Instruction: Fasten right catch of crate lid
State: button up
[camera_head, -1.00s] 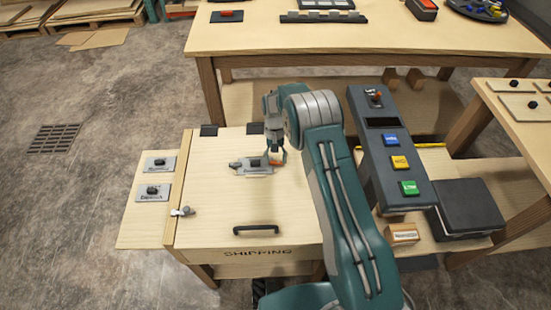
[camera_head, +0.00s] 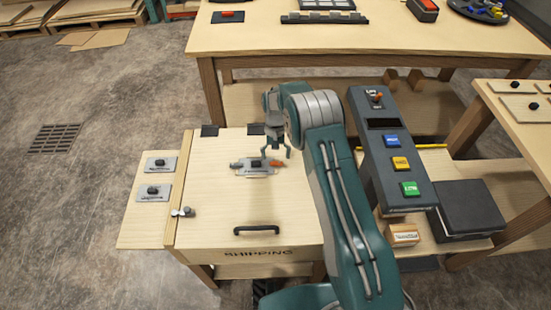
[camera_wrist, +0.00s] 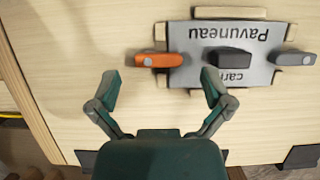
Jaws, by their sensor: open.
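The crate lid (camera_head: 215,225) is pale wood and lies shut. On it sits a grey nameplate (camera_head: 258,171) with a black knob (camera_wrist: 228,58), also seen in the wrist view (camera_wrist: 210,75). An orange catch (camera_head: 276,163) lies at the plate's right end, on the left in the wrist view (camera_wrist: 158,60), and its inner end overlaps the plate's edge. A grey catch (camera_head: 237,165) lies likewise at the opposite end (camera_wrist: 295,58). My gripper (camera_head: 275,152) is open and empty above the orange catch; its fingers (camera_wrist: 160,84) stand apart from it.
A metal clasp (camera_head: 183,211) sits at the lid's left edge and a black handle (camera_head: 256,229) at its front. Two more plates (camera_head: 153,193) lie on the left shelf. A dark console (camera_head: 372,150) with coloured buttons stands right of my arm. A wooden table (camera_head: 350,40) is behind.

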jog(key=v, duration=1.1)
jog(key=shift+w, duration=0.1)
jog(key=s+d+r+t, duration=0.2)
jog(key=s+d+r, duration=0.3)
jog(key=r, duration=0.7)
jog(key=s+d+r+t, duration=0.25)
jog(key=s+r, duration=0.55)
jog(key=r, duration=0.5)
jog(key=s+d+t, duration=0.2)
jog(key=s, duration=0.9)
jog(key=s+d+r+t, duration=0.1)
jog(key=s+d+t, duration=0.2)
jog(key=s, duration=0.9)
jog(key=shift+s, duration=0.3)
jog(key=shift+d+r+t, duration=0.1)
jog(key=shift+t, duration=0.15)
